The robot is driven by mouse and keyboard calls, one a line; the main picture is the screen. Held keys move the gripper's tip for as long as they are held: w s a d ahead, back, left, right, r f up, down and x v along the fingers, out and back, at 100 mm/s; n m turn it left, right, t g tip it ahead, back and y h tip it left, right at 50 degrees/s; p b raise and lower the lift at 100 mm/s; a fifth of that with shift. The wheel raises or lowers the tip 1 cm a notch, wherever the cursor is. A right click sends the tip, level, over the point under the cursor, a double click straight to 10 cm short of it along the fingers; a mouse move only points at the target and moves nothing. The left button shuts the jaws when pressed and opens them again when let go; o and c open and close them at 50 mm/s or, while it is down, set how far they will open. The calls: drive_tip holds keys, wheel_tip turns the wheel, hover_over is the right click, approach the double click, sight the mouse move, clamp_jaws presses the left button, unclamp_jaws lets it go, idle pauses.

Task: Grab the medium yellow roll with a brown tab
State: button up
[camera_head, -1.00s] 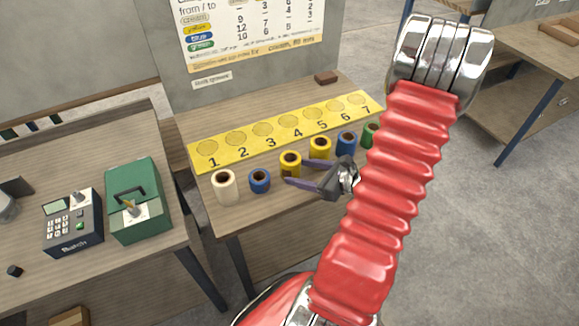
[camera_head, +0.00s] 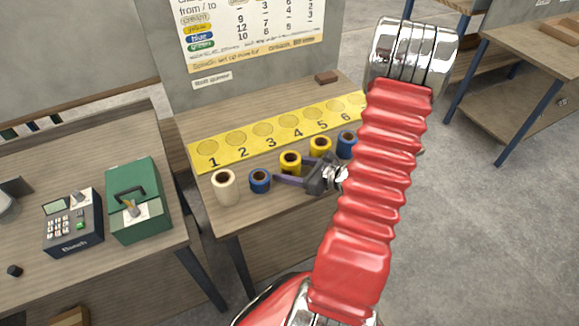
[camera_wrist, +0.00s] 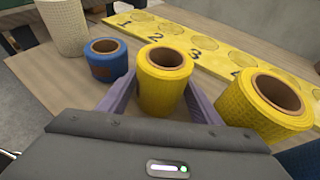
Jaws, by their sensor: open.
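A yellow roll with a brown core (camera_head: 290,167) stands upright in the row on the table, with a blue roll on its left and another yellow roll (camera_head: 320,152) on its right. My gripper (camera_head: 292,170) is open at this first yellow roll. In the wrist view the roll (camera_wrist: 160,92) stands between the two purple fingers (camera_wrist: 161,88), one on each side; I cannot tell whether they touch it. The other yellow roll (camera_wrist: 262,110) is outside the right finger.
A blue roll (camera_wrist: 107,65) with a small brownish patch and a cream roll (camera_head: 224,187) stand to the left. Another blue roll (camera_head: 346,145) is to the right, beside my arm. A yellow numbered strip (camera_head: 262,141) lies behind the row. The table front is clear.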

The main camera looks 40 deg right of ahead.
drive_tip(key=shift+c, duration=0.5)
drive_tip(key=c, duration=0.7)
drive_tip(key=shift+r, duration=0.1)
drive_tip(key=shift+c, duration=0.2)
wheel_tip(320, 180, up, 10)
idle(0.4)
idle(0.4)
